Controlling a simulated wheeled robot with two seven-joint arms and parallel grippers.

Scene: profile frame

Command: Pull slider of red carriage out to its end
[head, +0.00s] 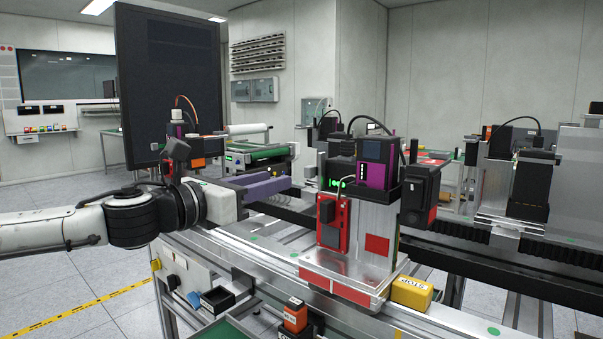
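A red carriage (334,224) with dark blocks on its face sits upright on the front of a silver metal plate unit, right of the picture's middle. I cannot tell which part of it is the slider. My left gripper (288,178) comes in from the left, with pale purple fingers pointing right towards the unit. The two fingers show as separate bars with a gap between them, and nothing shows between them. The fingertips are left of the red carriage and somewhat higher in the picture, apart from it. My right gripper is not in view.
A purple and black module (376,164) tops the unit, with a black and red box (420,190) at its right. A yellow block (411,292) sits at its lower right. A dark monitor (170,85) stands behind my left arm. Black rails run behind the unit.

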